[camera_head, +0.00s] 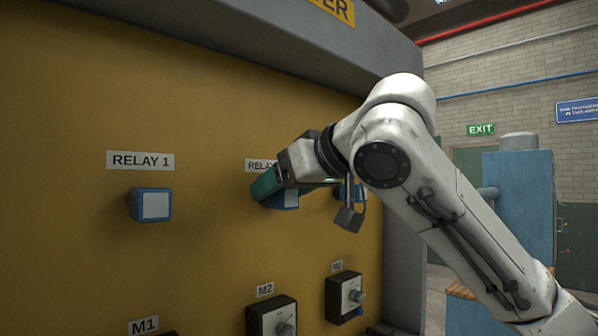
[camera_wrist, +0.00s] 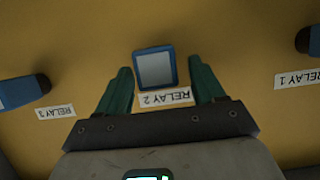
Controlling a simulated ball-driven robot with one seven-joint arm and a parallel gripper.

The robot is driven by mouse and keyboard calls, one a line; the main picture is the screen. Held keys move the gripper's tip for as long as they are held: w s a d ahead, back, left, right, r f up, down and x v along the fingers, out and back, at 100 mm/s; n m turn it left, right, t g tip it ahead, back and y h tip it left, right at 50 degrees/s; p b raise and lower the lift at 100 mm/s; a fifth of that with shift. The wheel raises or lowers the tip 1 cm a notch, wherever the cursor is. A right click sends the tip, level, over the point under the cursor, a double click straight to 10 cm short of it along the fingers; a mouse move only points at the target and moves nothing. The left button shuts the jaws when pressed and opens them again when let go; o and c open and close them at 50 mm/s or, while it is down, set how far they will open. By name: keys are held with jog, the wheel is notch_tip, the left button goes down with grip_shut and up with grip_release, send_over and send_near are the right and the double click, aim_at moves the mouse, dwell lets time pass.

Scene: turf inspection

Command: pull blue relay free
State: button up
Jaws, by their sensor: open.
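Several blue relays with pale faces stick out of the yellow panel (camera_head: 60,130). The one labelled RELAY 1 (camera_head: 150,204) stands clear at the left; its side shows at the right edge of the wrist view (camera_wrist: 315,42). The RELAY 2 relay (camera_head: 287,200) is partly covered by my gripper; in the wrist view it shows whole (camera_wrist: 154,68). The RELAY 3 relay (camera_wrist: 20,92) is at the left there. My gripper (camera_wrist: 160,68) is open, its green fingers on either side of the RELAY 2 relay with a gap each side. I cannot tell how deep the fingers reach.
Below the relays are the M2 knob box (camera_head: 272,317) and another knob box (camera_head: 345,297) at its right. A padlock-like grey piece (camera_head: 349,218) hangs by my wrist. Blue equipment (camera_head: 522,205) stands at the right, beyond the panel's grey frame (camera_head: 403,245).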

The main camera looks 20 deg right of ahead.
jog(key=shift+w+a+f, duration=0.15)
jog(key=shift+w+f, duration=0.05)
jog(key=shift+w, duration=0.2)
jog(key=c, duration=1.1)
